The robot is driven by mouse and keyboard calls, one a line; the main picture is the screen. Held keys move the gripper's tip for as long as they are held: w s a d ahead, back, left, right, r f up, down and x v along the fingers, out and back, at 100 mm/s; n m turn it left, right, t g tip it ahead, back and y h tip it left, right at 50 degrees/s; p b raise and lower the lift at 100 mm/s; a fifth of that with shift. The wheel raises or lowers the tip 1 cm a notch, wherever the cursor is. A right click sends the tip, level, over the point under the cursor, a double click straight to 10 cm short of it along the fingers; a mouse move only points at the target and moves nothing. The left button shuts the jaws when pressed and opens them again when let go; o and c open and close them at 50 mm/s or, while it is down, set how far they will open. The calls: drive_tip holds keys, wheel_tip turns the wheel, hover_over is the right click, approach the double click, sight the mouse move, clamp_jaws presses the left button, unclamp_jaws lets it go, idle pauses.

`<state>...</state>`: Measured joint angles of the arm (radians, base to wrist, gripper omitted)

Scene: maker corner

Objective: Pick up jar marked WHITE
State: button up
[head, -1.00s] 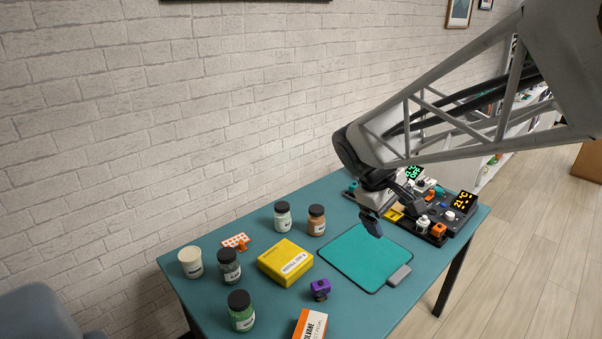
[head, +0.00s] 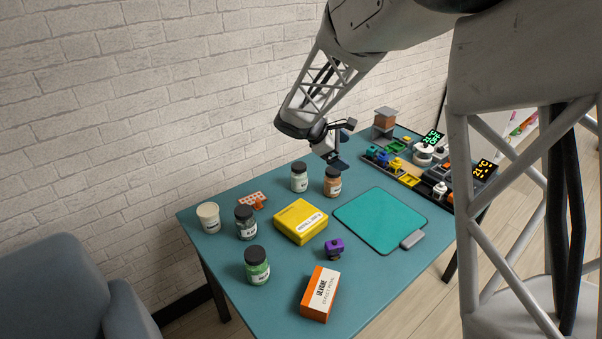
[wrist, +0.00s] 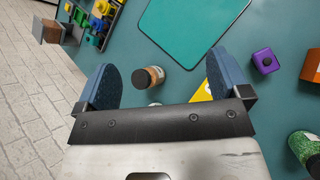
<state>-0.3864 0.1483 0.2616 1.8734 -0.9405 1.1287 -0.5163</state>
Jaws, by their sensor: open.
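Several jars stand on the teal table; their small labels are too small to read, so I cannot confirm which says WHITE. A pale-filled jar with a black lid (head: 299,180) stands at the back, beside a copper-brown jar (head: 332,184). A cream jar (head: 209,220) stands at the left end. A dark grey jar (head: 246,226) and a green jar (head: 257,270) are nearer. My gripper (head: 337,162) is open and empty, above and just behind the copper-brown jar. In the wrist view, that jar (wrist: 147,77) shows between the blue fingers.
A yellow box (head: 301,222), purple block (head: 335,248) and orange-white box (head: 319,295) occupy the front middle. An orange perforated piece (head: 252,200) lies near the left jars. A teal mat (head: 380,220) lies right, with electronics modules (head: 420,165) beyond.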

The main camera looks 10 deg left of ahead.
drive_tip(key=w+a+f+n+t+h, duration=0.15)
drive_tip(key=w+a+f+n, duration=0.25)
drive_tip(key=w+a+f, duration=0.4)
drive_tip(key=n+t, duration=0.4)
drive_tip(key=n, duration=0.1)
approach(294, 167)
drive_tip(key=shift+h, duration=0.25)
drive_tip(key=x, duration=0.4)
drive_tip(key=shift+w+a+f, duration=0.1)
drive_tip(key=shift+w+f, duration=0.1)
drive_tip(key=shift+w, duration=0.25)
drive_tip(key=shift+g+x, duration=0.25)
drive_tip(key=shift+x, duration=1.05)
drive_tip(key=shift+f, duration=0.1)
drive_tip(key=shift+x, duration=2.6)
drive_tip(key=shift+s, duration=0.1)
